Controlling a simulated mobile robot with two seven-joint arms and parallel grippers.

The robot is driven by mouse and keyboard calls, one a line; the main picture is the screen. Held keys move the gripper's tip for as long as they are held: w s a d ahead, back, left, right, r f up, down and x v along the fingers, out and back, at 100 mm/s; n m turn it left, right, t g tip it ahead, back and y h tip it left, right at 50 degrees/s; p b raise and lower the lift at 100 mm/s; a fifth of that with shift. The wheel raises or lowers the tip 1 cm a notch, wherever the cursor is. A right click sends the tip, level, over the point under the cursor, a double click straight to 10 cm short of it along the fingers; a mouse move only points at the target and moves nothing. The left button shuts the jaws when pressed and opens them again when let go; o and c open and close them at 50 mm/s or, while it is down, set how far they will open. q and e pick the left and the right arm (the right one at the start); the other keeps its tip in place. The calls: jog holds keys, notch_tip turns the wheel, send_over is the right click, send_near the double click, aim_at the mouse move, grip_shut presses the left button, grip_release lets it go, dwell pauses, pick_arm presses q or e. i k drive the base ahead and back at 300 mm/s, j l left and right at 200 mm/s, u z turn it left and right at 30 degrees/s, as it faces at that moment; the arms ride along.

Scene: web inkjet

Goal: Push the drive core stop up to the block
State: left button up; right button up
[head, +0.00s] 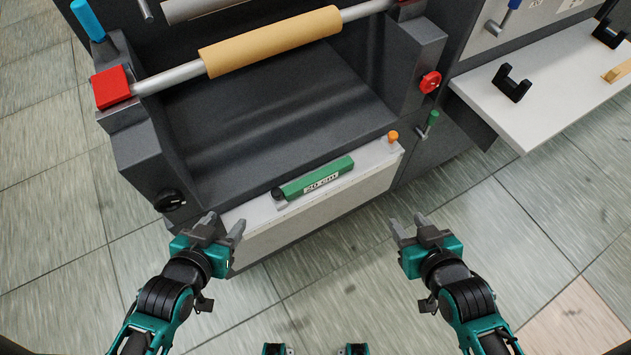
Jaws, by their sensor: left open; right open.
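A green block (318,179) with a white "20 cm" label lies on the pale front ledge of the machine. A dark round knob-like piece (278,194) sits at its left end, seemingly touching it. An orange-topped peg (392,136) stands near the ledge's right end, apart from the block. I cannot tell for sure which part is the drive core stop. My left gripper (225,224) is open and empty at the ledge's left front corner. My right gripper (407,222) is open and empty over the floor, in front and right of the ledge.
A tan roll (270,40) sits on a metal shaft above a dark bay, with a red block (111,88) at its left end. A red handwheel (430,82) and a green-handled lever (430,122) are at right. A white side table (550,95) holds black holders.

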aim_at(389, 141)
jog(key=l+u, duration=0.85)
jog(key=j, duration=0.1)
